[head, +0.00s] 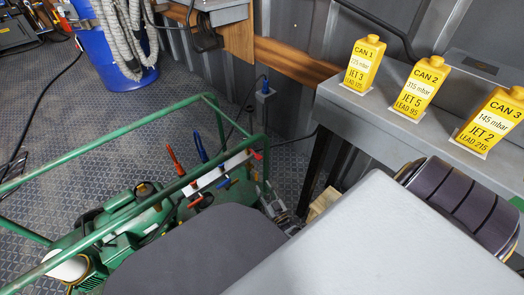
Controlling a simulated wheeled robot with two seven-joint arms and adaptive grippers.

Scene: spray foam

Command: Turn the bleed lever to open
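A green-framed machine (125,225) stands on the floor at the lower left. A white panel (212,176) on it carries red and blue levers. A long red lever (176,160) and a long blue lever (200,147) stick up. Shorter red (195,202) and blue (223,184) parts sit lower. I cannot tell which is the bleed lever or how it is set. My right gripper (280,208) appears as small grey metal parts just right of the panel, partly hidden; its fingers are unclear. My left gripper is not in view.
The green tube frame (120,145) rises around the machine. A grey bench (415,130) at the right holds yellow cans CAN 1 (364,64), CAN 2 (420,87) and CAN 3 (492,121). A blue drum (112,55) with hoses stands at the back left. Some patterned floor is clear.

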